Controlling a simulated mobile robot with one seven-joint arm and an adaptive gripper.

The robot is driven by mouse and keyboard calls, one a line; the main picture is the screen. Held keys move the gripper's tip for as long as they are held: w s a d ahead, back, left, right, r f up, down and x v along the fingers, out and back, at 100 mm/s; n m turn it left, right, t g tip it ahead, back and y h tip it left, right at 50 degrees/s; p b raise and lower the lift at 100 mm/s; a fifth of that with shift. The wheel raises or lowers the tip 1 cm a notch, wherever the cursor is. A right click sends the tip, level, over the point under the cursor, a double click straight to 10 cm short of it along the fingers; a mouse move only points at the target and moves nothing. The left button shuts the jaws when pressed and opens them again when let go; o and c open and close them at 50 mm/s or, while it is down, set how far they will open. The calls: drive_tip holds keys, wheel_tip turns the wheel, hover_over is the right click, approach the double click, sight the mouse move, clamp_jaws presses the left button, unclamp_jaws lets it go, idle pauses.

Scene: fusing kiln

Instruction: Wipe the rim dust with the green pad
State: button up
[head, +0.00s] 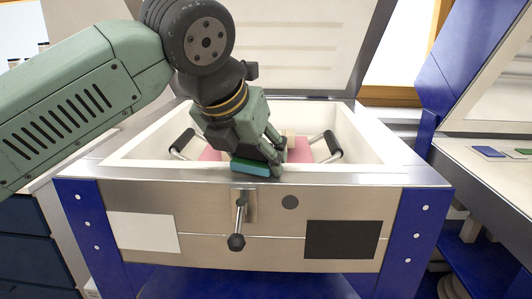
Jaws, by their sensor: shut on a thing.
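My gripper (264,158) reaches down at the front of the open kiln (140,172). It is shut on a green pad (249,168), a flat block with a teal lower side. The pad is at the middle of the kiln's front rim (340,178). I cannot tell if it presses on the rim or hovers just above it. No dust can be made out on the visible rim; the part behind the pad and gripper is hidden.
Inside the kiln lies a pink piece (300,154), with black-gripped handles at left (182,140) and right (333,145). The lid (300,50) stands open behind. A latch handle (238,222) sticks out in front. A right-hand table (480,172) holds a blue piece (488,151) and a green piece (524,151).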

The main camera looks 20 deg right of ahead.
sight(196, 165)
drive_tip(key=shift+w+a+p, duration=0.15)
drive_tip(key=shift+w+a, duration=0.35)
drive_tip(key=shift+a, duration=0.95)
drive_tip(key=shift+w+a+p, duration=0.15)
drive_tip(key=shift+w+a, duration=0.3)
drive_tip(key=shift+a, duration=0.95)
drive_tip(key=shift+w+a+p, duration=0.15)
drive_tip(key=shift+w+a, duration=0.35)
drive_tip(key=shift+a, duration=0.95)
drive_tip(key=shift+w+a+f, duration=0.1)
drive_tip(key=shift+w+a, duration=0.1)
drive_tip(key=shift+a, duration=0.45)
drive_tip(key=shift+w+a+f, duration=0.1)
drive_tip(key=shift+w+a, duration=0.05)
drive_tip(key=shift+a, duration=0.45)
drive_tip(key=shift+r, duration=0.1)
drive_tip(key=shift+r+p, duration=2.45)
drive_tip(key=shift+r, duration=0.55)
wheel_tip(196, 165, up, 3)
drive_tip(key=shift+r+p, duration=0.1)
drive_tip(key=shift+p, duration=1.1)
drive_tip(key=shift+f, duration=0.2)
